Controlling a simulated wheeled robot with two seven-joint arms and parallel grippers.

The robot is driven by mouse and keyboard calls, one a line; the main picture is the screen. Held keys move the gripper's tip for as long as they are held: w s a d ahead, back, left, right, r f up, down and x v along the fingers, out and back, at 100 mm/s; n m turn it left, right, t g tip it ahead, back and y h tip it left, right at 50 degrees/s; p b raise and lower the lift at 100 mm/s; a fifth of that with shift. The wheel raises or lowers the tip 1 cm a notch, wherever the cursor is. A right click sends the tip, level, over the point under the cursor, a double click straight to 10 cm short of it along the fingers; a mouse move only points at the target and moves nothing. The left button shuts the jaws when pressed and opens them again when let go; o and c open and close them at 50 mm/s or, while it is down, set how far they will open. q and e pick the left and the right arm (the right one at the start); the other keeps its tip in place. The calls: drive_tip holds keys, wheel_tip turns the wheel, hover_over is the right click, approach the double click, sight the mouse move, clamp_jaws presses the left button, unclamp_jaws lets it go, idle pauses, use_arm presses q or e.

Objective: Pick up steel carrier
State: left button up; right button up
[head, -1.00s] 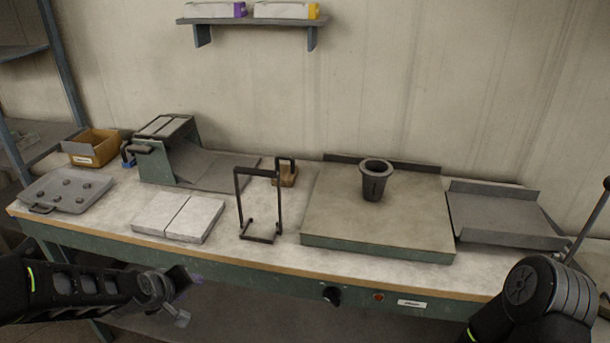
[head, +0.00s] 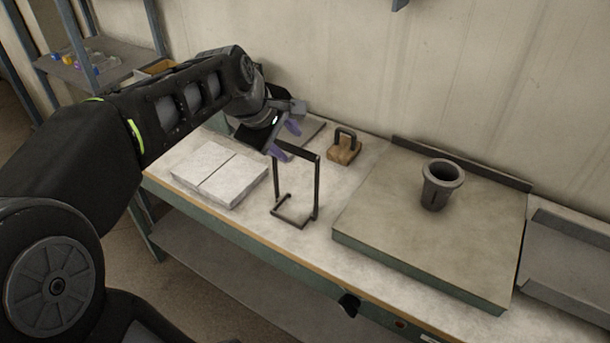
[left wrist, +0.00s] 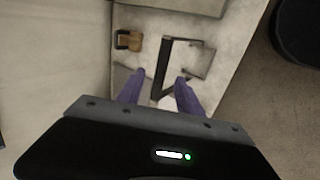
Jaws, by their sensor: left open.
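The steel carrier (head: 317,185) is a thin dark upright frame with a top bar and a small open base. It stands on the workbench left of the large grey plate. My left gripper (head: 285,138) is open, with purple fingers, near the upper left end of the carrier's top bar. In the left wrist view the dark bar of the carrier (left wrist: 162,70) shows between and beyond the open fingers (left wrist: 158,82). I cannot tell whether a finger touches it. Nothing is held. My right gripper is not in view.
A wooden block with a dark handle (head: 344,150) stands just behind the carrier. Two pale slabs (head: 222,172) lie to its left. A dark cup (head: 441,184) stands on the grey plate (head: 430,240). The bench in front of the carrier is clear.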

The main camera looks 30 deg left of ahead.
use_arm(q)
drive_tip(key=shift+s, duration=0.1)
drive_tip(key=shift+f, duration=0.1)
drive_tip(key=shift+x, duration=1.35)
drive_tip(key=x, duration=0.2)
drive_tip(key=p+x, duration=0.1)
drive_tip(key=x, duration=0.2)
drive_tip(key=shift+d, duration=0.2)
drive_tip(key=shift+c, duration=0.3)
clamp_jaws()
